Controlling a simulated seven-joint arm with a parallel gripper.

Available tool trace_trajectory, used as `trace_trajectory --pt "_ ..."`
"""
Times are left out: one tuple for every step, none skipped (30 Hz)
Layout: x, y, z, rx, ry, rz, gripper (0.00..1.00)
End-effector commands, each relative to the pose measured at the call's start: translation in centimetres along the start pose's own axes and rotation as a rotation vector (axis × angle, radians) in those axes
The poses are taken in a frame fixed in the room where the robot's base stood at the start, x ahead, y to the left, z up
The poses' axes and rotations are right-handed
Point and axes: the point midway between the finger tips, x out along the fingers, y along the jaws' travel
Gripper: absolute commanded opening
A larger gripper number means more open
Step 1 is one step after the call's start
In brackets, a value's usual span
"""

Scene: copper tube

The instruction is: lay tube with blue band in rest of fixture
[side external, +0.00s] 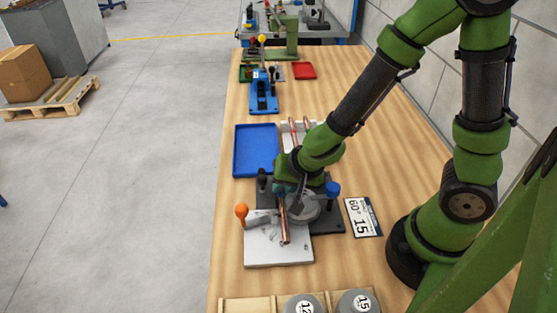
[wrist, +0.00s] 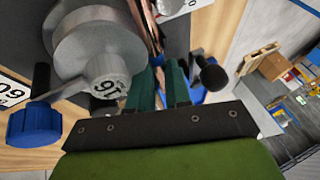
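A copper tube (side external: 284,226) runs toward the front over the light grey plate of the fixture (side external: 280,252). It also shows in the wrist view (wrist: 152,32), passing beside the round grey die (wrist: 92,45). My gripper (side external: 283,190) is low over the fixture. In the wrist view its two green fingers (wrist: 162,70) stand about a tube's width apart, shut on the tube. Whether the tube touches the rest cannot be told.
The fixture has an orange-knobbed lever (side external: 241,210), a blue knob (side external: 332,189) and a black knob (side external: 262,178). More copper tubes (side external: 293,130) lie on a pale rack behind my arm. A blue tray (side external: 256,150) is at left. A label card (side external: 362,217) and numbered dies (side external: 305,304) lie nearby.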

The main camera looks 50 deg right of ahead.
Motion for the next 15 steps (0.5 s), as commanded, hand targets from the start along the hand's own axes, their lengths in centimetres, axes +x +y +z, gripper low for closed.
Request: trace_trajectory --pt "0.03 0.23 0.13 -0.001 -0.003 0.005 0.31" --pt "0.03 0.25 0.14 0.000 -0.003 0.005 0.36" --pt "0.03 0.29 0.14 0.000 -0.003 0.006 0.42" --pt "0.04 0.33 0.14 0.000 -0.003 0.007 0.46" --pt "0.04 0.37 0.15 0.000 -0.003 0.008 0.46" --pt "0.05 0.44 0.17 0.000 -0.004 0.010 0.46" --pt "0.06 0.48 0.17 0.000 -0.004 0.011 0.46" --pt "0.07 0.49 0.17 0.000 -0.004 0.011 0.46" --pt "0.07 0.51 0.17 0.001 -0.004 0.012 0.46" --pt "0.08 0.52 0.17 0.001 -0.004 0.012 0.46" --pt "0.08 0.53 0.16 0.001 -0.004 0.012 0.46" --pt "0.09 0.55 0.17 0.001 -0.004 0.013 0.46" --pt "0.09 0.56 0.17 0.002 -0.004 0.013 0.46" --pt "0.07 0.56 0.16 0.002 -0.004 0.013 0.46" --pt "0.00 0.56 0.15 0.002 -0.003 0.013 0.46"
